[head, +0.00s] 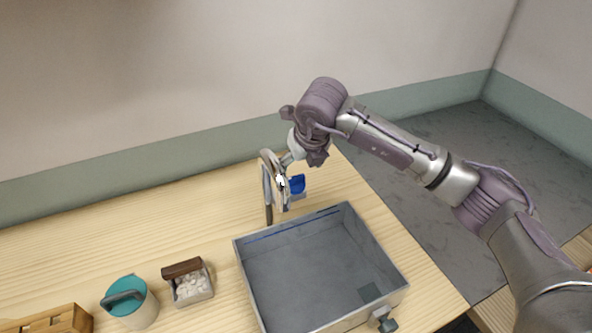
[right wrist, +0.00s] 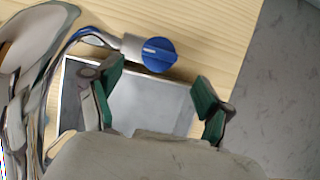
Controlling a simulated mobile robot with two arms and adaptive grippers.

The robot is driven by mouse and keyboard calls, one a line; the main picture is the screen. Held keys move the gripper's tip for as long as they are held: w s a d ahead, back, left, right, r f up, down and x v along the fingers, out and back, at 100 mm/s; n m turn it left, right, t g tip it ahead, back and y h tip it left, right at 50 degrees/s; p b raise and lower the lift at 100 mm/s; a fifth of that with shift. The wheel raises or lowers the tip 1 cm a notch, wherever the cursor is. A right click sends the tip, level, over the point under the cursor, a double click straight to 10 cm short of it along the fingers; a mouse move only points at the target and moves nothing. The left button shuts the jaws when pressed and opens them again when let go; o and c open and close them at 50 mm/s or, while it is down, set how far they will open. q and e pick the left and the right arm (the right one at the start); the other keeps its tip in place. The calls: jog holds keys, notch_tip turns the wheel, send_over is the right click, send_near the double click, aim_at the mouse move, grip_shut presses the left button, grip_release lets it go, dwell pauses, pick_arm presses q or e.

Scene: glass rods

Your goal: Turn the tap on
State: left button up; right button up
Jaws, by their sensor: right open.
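The tap is a shiny curved metal spout (head: 267,186) standing behind the grey sink. Its blue knob (head: 297,184) is to the right of the spout. In the right wrist view the round blue knob (right wrist: 160,55), with a pale line across it, sits on a grey stub. My right gripper (head: 290,160) is above the tap area, close to the spout and knob. In the right wrist view my right gripper (right wrist: 157,95) is open and empty, with green-padded fingers apart. The knob appears above the gap between them, not gripped. My left gripper is not visible.
A wall rises behind. Open floor lies right.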

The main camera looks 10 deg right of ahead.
aim_at(296, 178)
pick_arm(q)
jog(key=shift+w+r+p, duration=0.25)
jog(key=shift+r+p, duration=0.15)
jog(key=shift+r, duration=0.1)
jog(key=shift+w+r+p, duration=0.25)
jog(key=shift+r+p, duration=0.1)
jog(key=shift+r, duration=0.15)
pick_arm(e)
jog(key=shift+x, duration=3.1)
jog(key=shift+a, duration=0.1)
jog(key=shift+c, duration=0.4)
jog(key=c, duration=1.1)
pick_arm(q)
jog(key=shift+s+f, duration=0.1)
